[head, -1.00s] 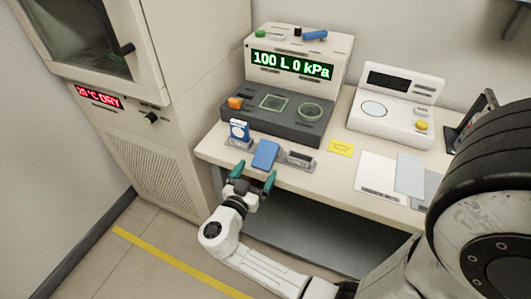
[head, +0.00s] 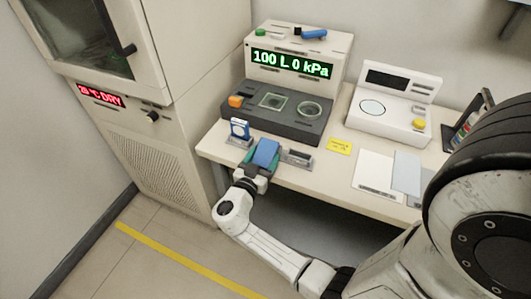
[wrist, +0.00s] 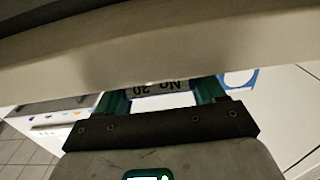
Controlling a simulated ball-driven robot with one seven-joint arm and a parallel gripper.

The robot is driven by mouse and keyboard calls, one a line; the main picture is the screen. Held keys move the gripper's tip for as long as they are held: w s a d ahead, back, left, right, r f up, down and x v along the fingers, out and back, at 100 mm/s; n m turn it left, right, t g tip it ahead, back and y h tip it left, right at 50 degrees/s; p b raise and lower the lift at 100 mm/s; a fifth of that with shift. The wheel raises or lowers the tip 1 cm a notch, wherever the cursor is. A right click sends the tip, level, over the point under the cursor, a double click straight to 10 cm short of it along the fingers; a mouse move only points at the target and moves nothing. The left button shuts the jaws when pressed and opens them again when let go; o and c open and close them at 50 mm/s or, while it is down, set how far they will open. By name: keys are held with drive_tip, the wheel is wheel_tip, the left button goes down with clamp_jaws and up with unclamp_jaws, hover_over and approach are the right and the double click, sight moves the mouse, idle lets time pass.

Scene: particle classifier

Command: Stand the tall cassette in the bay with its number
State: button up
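A blue cassette (head: 265,152) lies tilted at the front edge of the table, left of the middle. My gripper (head: 261,165) is at its near end, with a green finger on each side. Left of the cassette, a white and blue piece (head: 239,127) stands in a grey holder (head: 236,142).
Behind is a dark grey instrument (head: 285,125) with a display reading 100 L 0 kPa. A yellow note (head: 339,146), a white device (head: 391,116) and sheets (head: 377,172) are to the right. The table's front edge (head: 330,188) is close to my arm. A tall cabinet (head: 150,130) stands left.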

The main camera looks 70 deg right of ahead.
drive_tip(key=c, duration=0.7)
drive_tip(key=shift+r, duration=0.2)
